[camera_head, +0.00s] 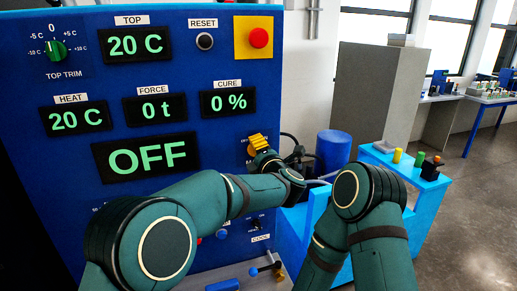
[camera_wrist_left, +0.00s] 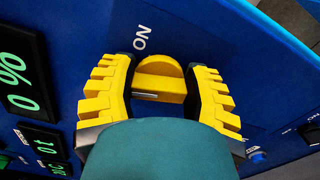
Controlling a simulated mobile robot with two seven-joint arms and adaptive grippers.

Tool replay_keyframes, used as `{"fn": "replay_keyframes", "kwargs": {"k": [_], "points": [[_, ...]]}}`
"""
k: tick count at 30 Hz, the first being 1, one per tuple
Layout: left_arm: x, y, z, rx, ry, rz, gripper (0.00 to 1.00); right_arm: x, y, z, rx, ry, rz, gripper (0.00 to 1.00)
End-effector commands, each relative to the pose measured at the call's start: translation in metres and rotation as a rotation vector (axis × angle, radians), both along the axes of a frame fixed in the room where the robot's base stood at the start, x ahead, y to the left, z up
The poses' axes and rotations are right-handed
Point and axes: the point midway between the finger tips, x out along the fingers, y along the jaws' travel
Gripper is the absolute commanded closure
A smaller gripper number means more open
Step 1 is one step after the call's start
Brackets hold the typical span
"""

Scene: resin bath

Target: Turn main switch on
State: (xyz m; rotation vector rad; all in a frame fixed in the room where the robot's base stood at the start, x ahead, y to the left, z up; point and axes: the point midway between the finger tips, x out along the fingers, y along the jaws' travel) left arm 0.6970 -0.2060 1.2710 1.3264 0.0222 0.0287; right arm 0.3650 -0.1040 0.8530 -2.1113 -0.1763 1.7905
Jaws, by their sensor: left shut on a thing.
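The main switch (camera_wrist_left: 160,78) is a round yellow knob with a raised bar on the blue control panel (camera_head: 222,65). An ON label (camera_wrist_left: 141,38) is printed beside it, at its upper left in the left wrist view. My left gripper (camera_wrist_left: 160,97) has its yellow stepped fingers on both sides of the knob and is shut on it. In the head view the left gripper (camera_head: 260,146) is at the panel's lower right and hides most of the switch. The large display (camera_head: 146,157) reads OFF. My right arm shows at lower right, but its gripper is not in view.
A red stop button (camera_head: 259,38) on a yellow plate and a reset button (camera_head: 205,41) sit higher on the panel. A blue cylinder (camera_head: 333,151) stands beside the panel. A light blue table (camera_head: 412,173) holds small coloured parts. Open floor lies at the right.

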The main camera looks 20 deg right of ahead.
Motion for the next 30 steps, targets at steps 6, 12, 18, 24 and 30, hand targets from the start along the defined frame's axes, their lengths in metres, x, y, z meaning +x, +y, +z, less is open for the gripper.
{"fn": "replay_keyframes", "kwargs": {"k": [6,12,18,24,30], "points": [[0.000,0.000,0.001,0.207,0.007,0.001,0.86,0.000,0.000,0.012,0.002,0.000,0.000,0.53],[0.000,0.001,0.000,0.397,0.014,0.002,0.86,-0.001,-0.001,0.022,0.004,-0.001,0.001,0.53],[0.000,0.001,-0.001,0.586,0.019,0.001,0.86,-0.001,-0.002,0.034,0.006,-0.001,0.001,0.53],[0.001,0.001,-0.002,0.759,0.025,0.002,0.86,-0.001,-0.002,0.045,0.008,0.000,0.000,0.53],[0.000,0.002,-0.002,0.898,0.030,0.002,0.86,-0.002,-0.003,0.054,0.009,0.000,0.001,0.53]]}}
